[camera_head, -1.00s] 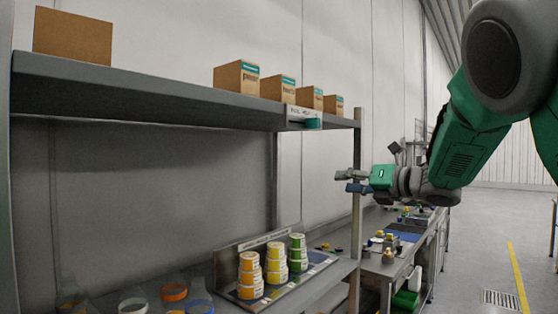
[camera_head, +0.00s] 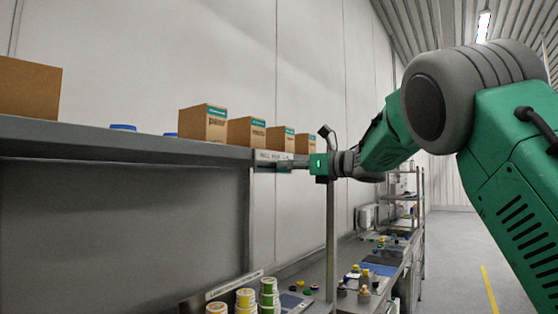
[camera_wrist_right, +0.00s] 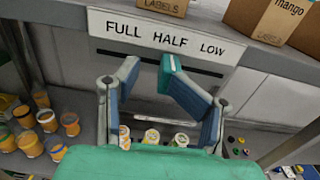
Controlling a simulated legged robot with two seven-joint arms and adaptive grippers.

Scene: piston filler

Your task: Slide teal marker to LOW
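The teal marker (camera_wrist_right: 171,64) sits on the dark slot just under the white label plate (camera_wrist_right: 165,36), which reads FULL, HALF, LOW from left to right. In the right wrist view the marker appears roughly below HALF. My right gripper (camera_wrist_right: 149,72) is open at the plate. Its right fingertip is close beside or against the marker; a gap shows between the left fingertip and the marker. In the head view my right gripper (camera_head: 282,167) is at the plate (camera_head: 272,156) on the shelf edge, and the marker cannot be made out. My left gripper is out of view.
The shelf (camera_head: 110,138) carries several cardboard boxes (camera_head: 203,123). A steel post (camera_head: 331,240) stands under its right end. Stacked cups (camera_head: 268,292) stand on the bench below. Open floor (camera_head: 450,245) lies to the right.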

